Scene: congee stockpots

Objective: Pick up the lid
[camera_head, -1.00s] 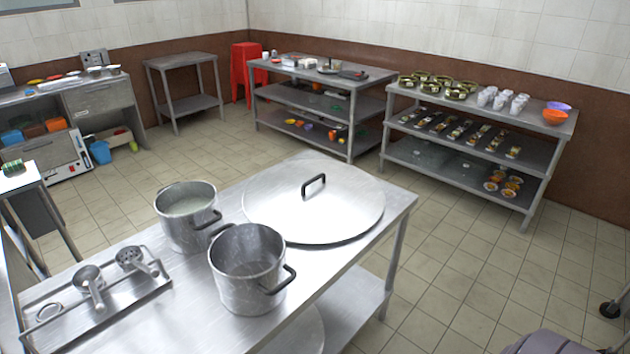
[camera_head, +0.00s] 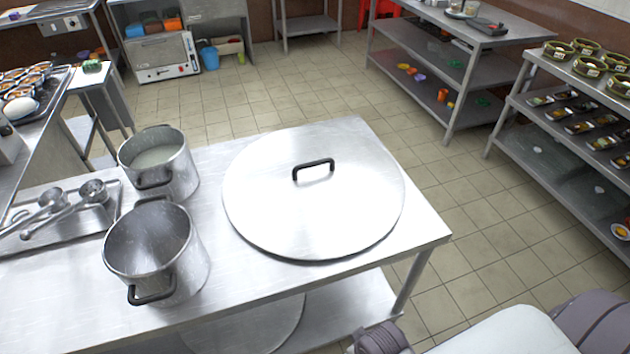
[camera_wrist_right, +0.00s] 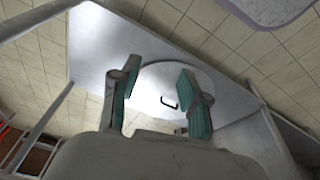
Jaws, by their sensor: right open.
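The lid (camera_head: 270,205) is a large round silver disc lying flat on the steel table (camera_head: 420,228), right of the two pots. Its black bar handle (camera_head: 314,169) stands up near its middle. In the right wrist view, my right gripper (camera_wrist_right: 159,74) is open and empty, with teal pads on its fingers. The lid (camera_wrist_right: 160,80) and its dark handle (camera_wrist_right: 170,103) show beyond and between the fingers, apart from them. In the head view, part of my right arm shows at the bottom right, but its gripper does not. My left gripper is in neither view.
A pot with pale contents (camera_head: 165,160) and an empty-looking pot (camera_head: 150,245) stand left of the lid. A tray (camera_head: 112,222) with ladles lies further left. Another disc (camera_head: 250,330) is on the lower shelf. Loaded shelves (camera_head: 545,120) stand beyond open floor.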

